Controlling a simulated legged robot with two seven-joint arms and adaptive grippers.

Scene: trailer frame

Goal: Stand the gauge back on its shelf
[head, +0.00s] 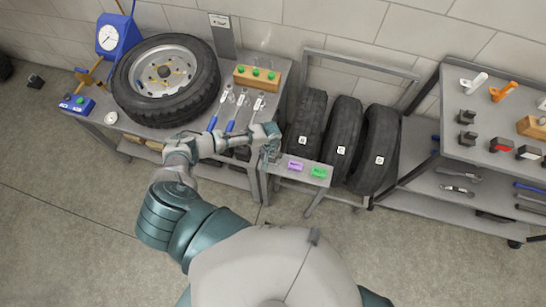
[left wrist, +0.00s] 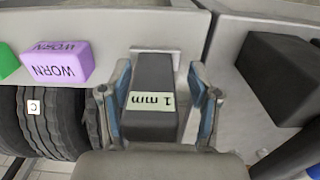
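The gauge is a dark grey block with a pale "1 mm" label (left wrist: 152,88), seen in the left wrist view. My left gripper (left wrist: 160,98) has its blue-padded fingers on both sides of the block and appears shut on it. In the head view the left gripper (head: 270,148) is at the left end of the small grey shelf (head: 268,168). In the left wrist view the block's far end overlaps a pale patch on the shelf (left wrist: 110,28); I cannot tell whether it touches the shelf. My right gripper is not in view.
A purple "WORN" block (head: 295,166) and a green block (head: 319,172) sit on the shelf. Tyres (head: 342,138) stand behind it. The bench at left holds a wheel (head: 166,80), a blue gauge stand (head: 116,36) and wrenches. A dark block (left wrist: 280,75) lies right of the gripper.

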